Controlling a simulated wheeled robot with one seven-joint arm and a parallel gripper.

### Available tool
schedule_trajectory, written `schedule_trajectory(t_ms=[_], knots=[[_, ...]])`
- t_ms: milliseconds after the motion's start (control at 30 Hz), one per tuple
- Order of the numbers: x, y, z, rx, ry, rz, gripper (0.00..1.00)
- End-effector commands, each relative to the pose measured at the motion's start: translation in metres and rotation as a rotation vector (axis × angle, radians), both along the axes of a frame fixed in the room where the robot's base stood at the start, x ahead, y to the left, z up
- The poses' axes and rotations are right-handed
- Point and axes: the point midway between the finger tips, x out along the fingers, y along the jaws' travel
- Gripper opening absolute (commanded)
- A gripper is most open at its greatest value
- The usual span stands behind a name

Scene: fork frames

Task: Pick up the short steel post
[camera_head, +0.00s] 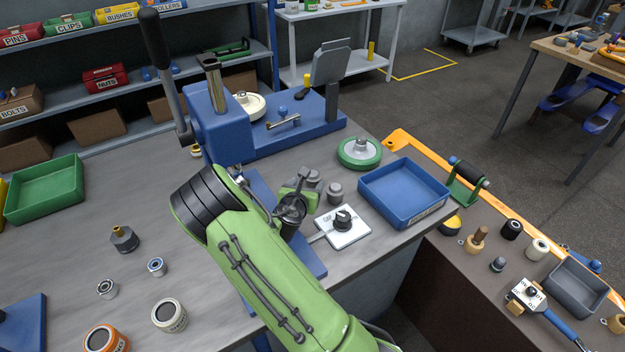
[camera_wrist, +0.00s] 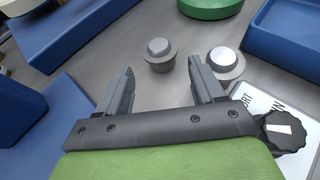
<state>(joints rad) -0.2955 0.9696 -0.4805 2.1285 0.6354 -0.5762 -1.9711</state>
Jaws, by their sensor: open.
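Two small grey stepped metal posts stand upright on the grey workbench. The left one (camera_wrist: 159,54) lies ahead of the gap between my fingers in the wrist view; in the head view it appears partly hidden beside my gripper. The right one (camera_wrist: 226,63) has a brighter top and is partly behind my right finger; it also shows in the head view (camera_head: 335,193). I cannot tell which is the short steel post. My gripper (camera_wrist: 161,68) is open, with nothing held between its fingers.
A white plate with a black knob (camera_head: 343,221) sits close to the right post. A blue tray (camera_head: 404,217), a green-rimmed wheel (camera_head: 359,152) and a blue press (camera_head: 223,125) stand around. The bench's left part has several small parts and some clear room.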

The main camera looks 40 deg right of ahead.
Motion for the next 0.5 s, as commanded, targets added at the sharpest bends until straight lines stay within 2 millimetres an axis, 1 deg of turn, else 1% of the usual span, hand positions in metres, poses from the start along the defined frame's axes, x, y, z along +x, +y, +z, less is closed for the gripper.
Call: schedule_trajectory(t_ms=[33,200,400,500], knots=[[0.006,-0.008,-0.005,0.0,-0.002,-0.004,0.68],[0.018,-0.021,-0.012,0.001,-0.002,-0.003,0.68],[0.043,-0.046,-0.025,0.003,-0.002,-0.003,0.68],[0.048,-0.052,-0.028,0.003,0.0,-0.003,0.68]])
